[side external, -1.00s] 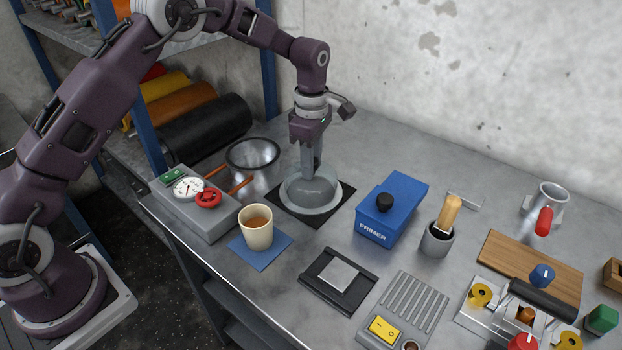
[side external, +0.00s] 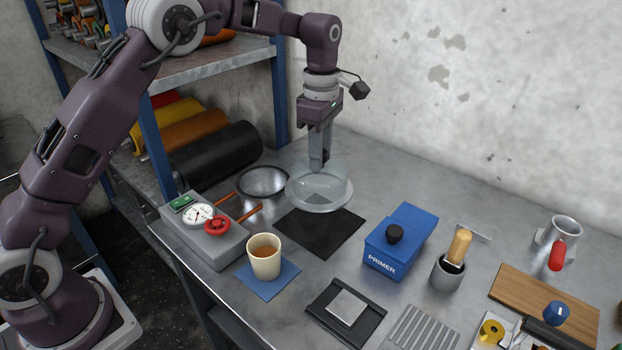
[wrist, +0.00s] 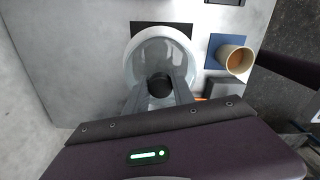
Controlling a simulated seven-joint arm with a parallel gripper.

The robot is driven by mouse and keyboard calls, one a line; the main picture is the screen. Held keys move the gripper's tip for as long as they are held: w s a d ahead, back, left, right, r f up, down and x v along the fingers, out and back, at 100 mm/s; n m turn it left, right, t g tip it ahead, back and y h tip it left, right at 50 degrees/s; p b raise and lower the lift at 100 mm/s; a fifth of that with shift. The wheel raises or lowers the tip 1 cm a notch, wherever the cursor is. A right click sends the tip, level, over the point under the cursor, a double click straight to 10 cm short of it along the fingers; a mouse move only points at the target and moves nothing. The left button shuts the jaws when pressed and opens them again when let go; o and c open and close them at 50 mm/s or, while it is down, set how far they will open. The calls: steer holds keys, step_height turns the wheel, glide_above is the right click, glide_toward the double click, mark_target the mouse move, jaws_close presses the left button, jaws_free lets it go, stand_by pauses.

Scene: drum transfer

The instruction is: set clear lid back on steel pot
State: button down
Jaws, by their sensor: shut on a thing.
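The clear lid (side external: 319,190) is a round glass dome with a pale rim. My gripper (side external: 318,166) is shut on its top and holds it in the air, roughly level, above the back of a black mat. In the wrist view the lid (wrist: 160,52) fills the space between and beyond my fingers (wrist: 159,90), which close on a dark knob. The steel pot (side external: 263,182) stands open just left of the lid in the side view, with two orange handles. The pot is mostly hidden in the wrist view; only a bit of orange shows.
The black mat (side external: 318,236) is bare. A grey gauge box (side external: 205,228) with a red knob stands in front of the pot. A cup (side external: 264,258) of brown liquid stands on a blue mat. A blue primer box (side external: 400,240) is to the right. The wall is behind.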

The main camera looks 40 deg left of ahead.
steer(key=s+a+r, duration=0.1)
steer(key=a+r, duration=0.2)
steer(key=a, duration=0.5)
steer(key=s+a+r, duration=0.1)
steer(key=a+r, duration=0.2)
steer(key=a, duration=0.6)
step_height(320, 180, down, 10)
steer(key=shift+w+r, duration=0.2)
steer(key=shift+f, duration=0.55)
steer(key=c, duration=1.1)
jaws_free()
